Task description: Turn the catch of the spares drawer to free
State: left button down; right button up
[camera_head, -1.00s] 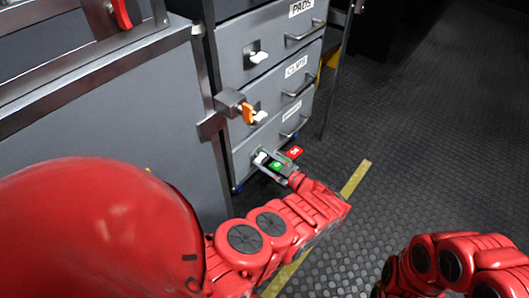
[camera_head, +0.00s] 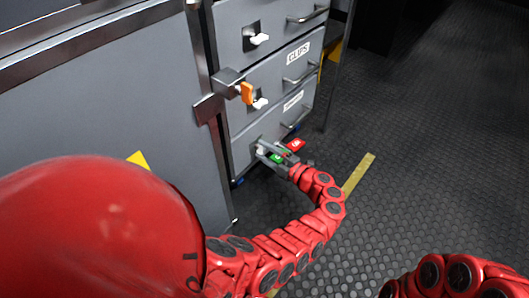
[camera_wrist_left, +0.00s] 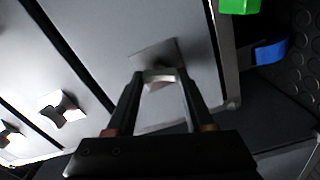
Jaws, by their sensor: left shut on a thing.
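The bottom drawer (camera_head: 245,147) of the grey cabinet carries a small label (camera_head: 293,101), too blurred to read. Its pale catch (camera_head: 261,150) is near the drawer's left side, partly hidden by my left gripper (camera_head: 266,153). In the left wrist view, the catch (camera_wrist_left: 160,76) sits between the tips of my left gripper (camera_wrist_left: 161,82), in front of a square backplate (camera_wrist_left: 155,55). The left gripper is shut on the catch. How far the catch is turned cannot be told. My right gripper is out of view; only red right arm links show at bottom right.
Drawers above have white catches (camera_head: 259,39) and bar handles (camera_head: 307,15). Dark studded floor to the right is open.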

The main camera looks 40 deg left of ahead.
pick_arm(q)
jog(key=shift+f+n, duration=0.1)
jog(key=shift+n, duration=0.9)
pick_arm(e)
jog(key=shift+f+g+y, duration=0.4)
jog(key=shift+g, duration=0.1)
pick_arm(q)
jog(key=shift+c, duration=1.4)
grip_release()
jog(key=s+d, duration=0.1)
jog(key=d, duration=1.6)
jog(key=shift+s+d, duration=0.15)
